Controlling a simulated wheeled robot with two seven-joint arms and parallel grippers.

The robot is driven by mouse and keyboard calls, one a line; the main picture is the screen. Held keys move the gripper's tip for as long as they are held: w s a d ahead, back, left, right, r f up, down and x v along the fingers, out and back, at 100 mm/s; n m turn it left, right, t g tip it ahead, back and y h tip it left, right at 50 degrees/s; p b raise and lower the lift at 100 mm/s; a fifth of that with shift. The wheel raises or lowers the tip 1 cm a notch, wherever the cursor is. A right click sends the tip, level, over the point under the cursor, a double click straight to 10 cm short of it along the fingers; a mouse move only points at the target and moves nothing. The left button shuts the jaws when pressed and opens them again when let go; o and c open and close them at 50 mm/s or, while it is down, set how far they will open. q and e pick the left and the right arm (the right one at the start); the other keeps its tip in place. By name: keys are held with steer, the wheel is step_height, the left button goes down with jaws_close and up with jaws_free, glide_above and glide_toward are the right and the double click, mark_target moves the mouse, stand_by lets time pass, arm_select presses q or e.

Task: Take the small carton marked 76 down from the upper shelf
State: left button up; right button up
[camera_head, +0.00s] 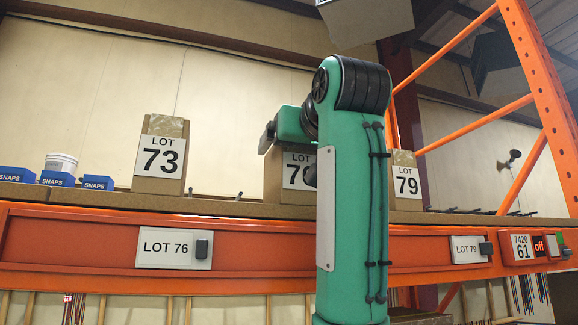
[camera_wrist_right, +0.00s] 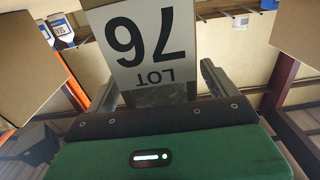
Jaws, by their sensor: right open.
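The small carton marked 76 (camera_head: 272,183) stands on the upper shelf in the head view, its label partly hidden behind my right arm. In the right wrist view, the carton (camera_wrist_right: 150,45) appears upside down with LOT 76 readable. My right gripper (camera_wrist_right: 160,85) is open, with one finger at each side of the carton's near end. Contact between the fingers and the carton cannot be told. In the head view, the right gripper (camera_head: 268,137) shows as a small dark part at the carton's top. My left gripper is out of view.
The carton marked 73 (camera_head: 160,128) stands to the left and the carton marked 79 (camera_head: 406,204) to the right on the same shelf (camera_head: 225,207). Blue SNAPS bins (camera_head: 57,179) are at far left. An orange beam (camera_head: 80,240) runs below, and an orange upright (camera_head: 540,75) stands at right.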

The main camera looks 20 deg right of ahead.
steer(key=shift+w, duration=0.5)
steer(key=shift+s, duration=0.15)
steer(key=shift+c, duration=0.7)
steer(key=c, duration=1.2)
steer(key=shift+o, duration=0.2)
steer(key=shift+r, duration=0.2)
